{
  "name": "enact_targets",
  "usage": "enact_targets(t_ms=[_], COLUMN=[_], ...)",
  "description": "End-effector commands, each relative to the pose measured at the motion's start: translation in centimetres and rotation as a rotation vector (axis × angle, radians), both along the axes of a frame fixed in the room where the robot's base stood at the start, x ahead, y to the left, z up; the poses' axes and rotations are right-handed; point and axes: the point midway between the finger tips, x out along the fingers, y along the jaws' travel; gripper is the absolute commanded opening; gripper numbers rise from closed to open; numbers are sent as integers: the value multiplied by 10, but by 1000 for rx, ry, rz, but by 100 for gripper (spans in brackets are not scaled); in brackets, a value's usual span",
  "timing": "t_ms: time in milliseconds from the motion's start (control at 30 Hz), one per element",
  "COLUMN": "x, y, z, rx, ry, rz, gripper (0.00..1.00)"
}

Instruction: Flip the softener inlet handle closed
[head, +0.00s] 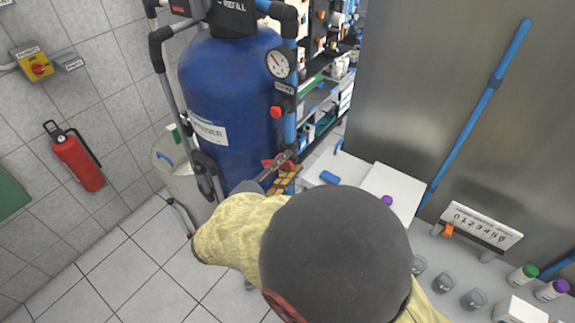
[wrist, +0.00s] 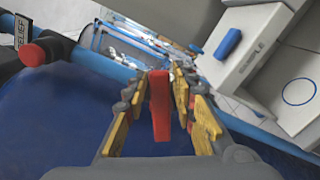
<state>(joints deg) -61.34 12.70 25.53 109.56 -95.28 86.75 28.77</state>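The blue softener tank (head: 235,90) stands in the middle of the head view, with a vertical blue pipe (head: 290,125) along its right side. A red lever handle (head: 277,161) shows low on this pipe, partly covered by my gripper (head: 280,177). In the wrist view the red handle (wrist: 160,105) lies between the yellow pads of my gripper (wrist: 167,85). Gaps show on both sides of the handle, so the fingers are open around it and not clamped. The handle's pivot is hard to make out.
A pressure gauge (head: 279,64) and a red knob (head: 276,112) sit on the pipe above. A white bench (head: 340,167) with a blue object (head: 329,178) stands to the right. A white tub (head: 178,177) is behind the tank's left side. Tiled floor (head: 130,265) is clear at lower left.

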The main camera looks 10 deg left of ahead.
Motion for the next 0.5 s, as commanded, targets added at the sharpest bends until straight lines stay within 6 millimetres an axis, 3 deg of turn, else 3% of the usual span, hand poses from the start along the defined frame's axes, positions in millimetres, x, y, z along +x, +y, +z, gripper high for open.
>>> enact_targets(t_ms=[300, 500], x=[3, 3], y=[-2, -2], z=[0, 0], rx=[0, -1], ry=[1, 1], rz=[0, 0], gripper=[26, 16])
